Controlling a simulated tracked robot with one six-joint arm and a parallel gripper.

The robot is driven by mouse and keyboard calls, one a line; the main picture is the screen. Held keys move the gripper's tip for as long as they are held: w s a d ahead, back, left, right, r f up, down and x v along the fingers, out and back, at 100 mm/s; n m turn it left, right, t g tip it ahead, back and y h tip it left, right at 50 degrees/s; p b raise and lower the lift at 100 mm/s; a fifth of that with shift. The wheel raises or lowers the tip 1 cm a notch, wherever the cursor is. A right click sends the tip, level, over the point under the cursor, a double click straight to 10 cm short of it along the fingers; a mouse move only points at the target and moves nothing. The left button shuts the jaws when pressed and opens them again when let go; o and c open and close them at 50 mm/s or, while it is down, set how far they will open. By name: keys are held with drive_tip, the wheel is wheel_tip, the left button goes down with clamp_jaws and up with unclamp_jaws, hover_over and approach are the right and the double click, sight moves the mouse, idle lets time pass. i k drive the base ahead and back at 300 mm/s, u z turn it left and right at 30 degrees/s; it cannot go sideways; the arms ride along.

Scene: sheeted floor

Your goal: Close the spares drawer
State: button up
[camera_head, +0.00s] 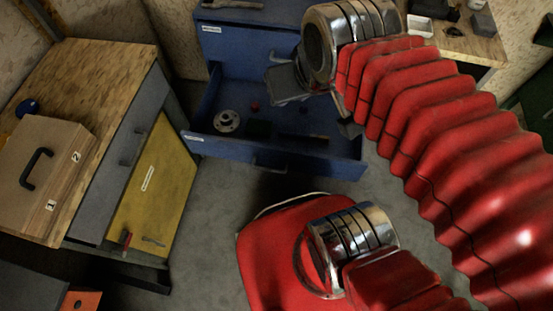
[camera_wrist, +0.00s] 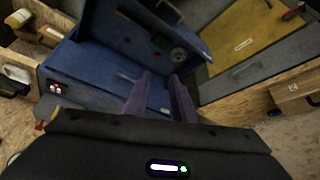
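An open blue drawer (camera_head: 318,163) sticks out from the lower part of a blue cabinet (camera_head: 235,52). Its front has a handle and a small white label too small to read. Inside lie a round metal flange (camera_head: 227,121), a small red piece and dark items. The drawer also shows in the wrist view (camera_wrist: 128,30), with the flange (camera_wrist: 178,54) inside. My gripper (camera_head: 288,84) is in front of the cabinet, over the drawer's back part in the head view. In the wrist view its two purple fingers (camera_wrist: 161,78) are apart with nothing between them.
A wooden-topped bench with a yellow door (camera_head: 160,185) stands left of the drawer, close to its corner. A wooden case (camera_head: 45,165) sits on it. Another workbench (camera_head: 465,42) is at the back right.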

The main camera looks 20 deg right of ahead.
sight(233, 86)
drive_tip(key=k, duration=1.55)
drive_tip(key=u, duration=0.75)
drive_tip(key=i, duration=1)
